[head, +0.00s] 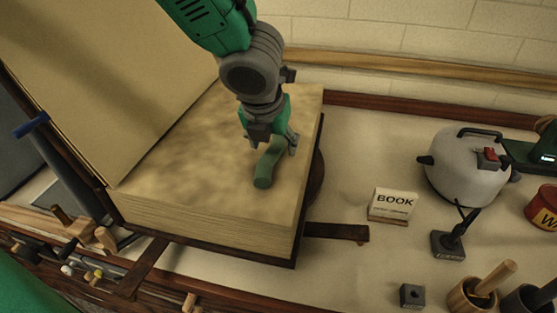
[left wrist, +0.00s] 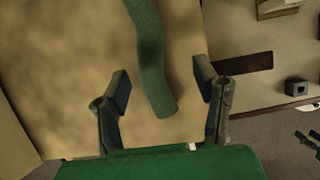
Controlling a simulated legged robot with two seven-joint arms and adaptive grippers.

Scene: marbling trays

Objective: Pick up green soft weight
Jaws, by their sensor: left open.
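The green soft weight (head: 264,172) lies on the open book's page (head: 190,150), near the page's right edge. It is a bent, rounded green roll. My left gripper (head: 270,145) is over its far part in the head view and hides some of it. In the left wrist view the weight (left wrist: 152,65) runs down between the two spread fingers of my left gripper (left wrist: 163,90), with a gap on each side. The gripper is open and holds nothing.
A small BOOK sign (head: 393,204) and a white pot (head: 466,168) stand on the table right of the book. The raised book cover (head: 90,80) stands at left.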

